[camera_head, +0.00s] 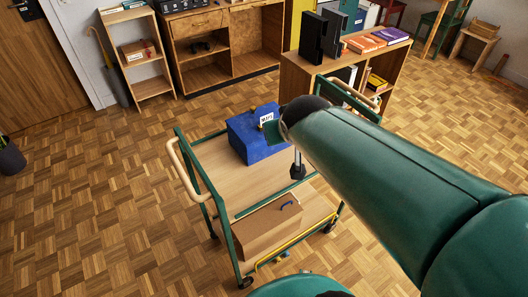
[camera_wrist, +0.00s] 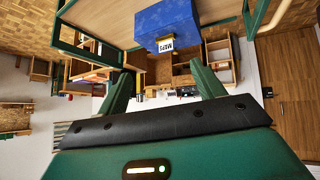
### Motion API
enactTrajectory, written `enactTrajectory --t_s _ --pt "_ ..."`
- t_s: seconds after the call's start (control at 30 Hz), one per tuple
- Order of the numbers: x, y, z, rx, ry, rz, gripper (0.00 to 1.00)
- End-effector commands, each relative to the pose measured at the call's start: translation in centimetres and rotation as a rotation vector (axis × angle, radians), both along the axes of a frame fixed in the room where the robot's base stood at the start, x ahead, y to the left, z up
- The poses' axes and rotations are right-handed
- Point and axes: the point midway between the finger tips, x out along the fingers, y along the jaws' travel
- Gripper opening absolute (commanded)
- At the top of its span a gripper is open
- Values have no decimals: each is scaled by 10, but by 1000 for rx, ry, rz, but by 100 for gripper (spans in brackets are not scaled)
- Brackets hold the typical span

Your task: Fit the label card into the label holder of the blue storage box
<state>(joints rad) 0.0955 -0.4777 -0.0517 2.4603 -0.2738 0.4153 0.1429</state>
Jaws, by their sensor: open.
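The blue storage box (camera_head: 250,137) stands on the top shelf of a green-framed trolley. It also shows in the wrist view (camera_wrist: 168,20), which looks upside down. The white label card (camera_wrist: 167,45) with black lettering sits at the box's front face, with brass-coloured edging of the label holder (camera_wrist: 157,41) around it. Whether it is fully seated I cannot tell. The card also shows in the head view (camera_head: 266,119). My gripper (camera_wrist: 163,88) is open and empty, its two green fingers spread apart and clear of the card. In the head view my arm hides most of it.
The trolley (camera_head: 205,165) has pale wood shelves and raised end handles; a brown case (camera_head: 265,228) lies on its lower shelf. Behind it stand a low bookcase (camera_head: 300,75) with binders and books, and a wooden cabinet (camera_head: 215,50). Parquet floor is clear to the left.

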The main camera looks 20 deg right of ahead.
Motion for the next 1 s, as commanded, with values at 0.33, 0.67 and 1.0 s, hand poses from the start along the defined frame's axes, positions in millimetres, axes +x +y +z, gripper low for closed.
enactTrajectory --t_s 0.33,0.67,1.0 --pt "-105 77 9 143 239 116 68" --pt "-109 78 9 148 251 120 68" --pt "-108 78 9 147 250 120 36"
